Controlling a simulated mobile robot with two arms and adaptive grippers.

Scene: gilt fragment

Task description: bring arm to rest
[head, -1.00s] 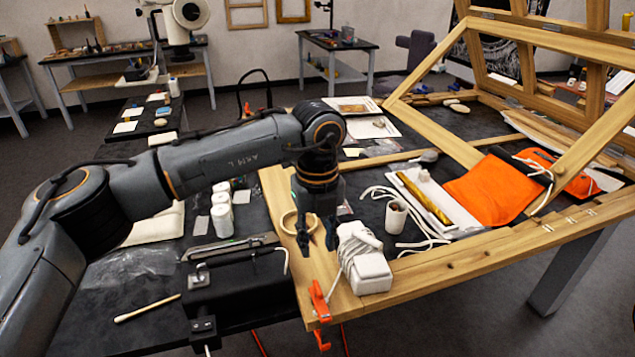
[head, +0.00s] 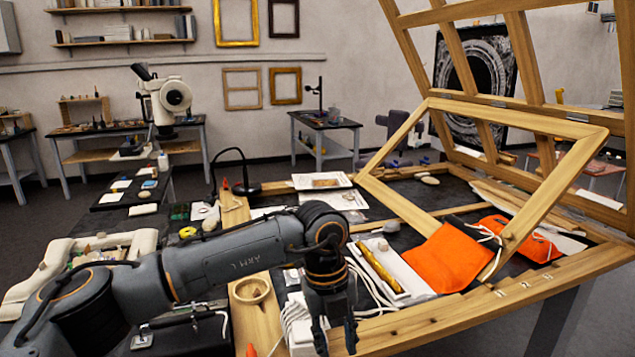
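My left arm comes in from the left, a dark grey arm with orange rings. Its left gripper (head: 336,335) points down near the bottom middle of the head view, over the front part of the wooden-edged table (head: 420,325). Its two fingers are apart, with nothing seen between them. The white block with cord (head: 298,335) stands just left of the fingers, partly cut off and partly hidden. My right gripper is not in view.
A round wooden bowl (head: 250,290) sits on the table edge left of the gripper. A white tray with a gold strip (head: 380,266) and an orange pouch (head: 446,259) lie to the right. A tilted wooden frame (head: 530,118) rises at the right. A black lamp (head: 244,186) stands behind the arm.

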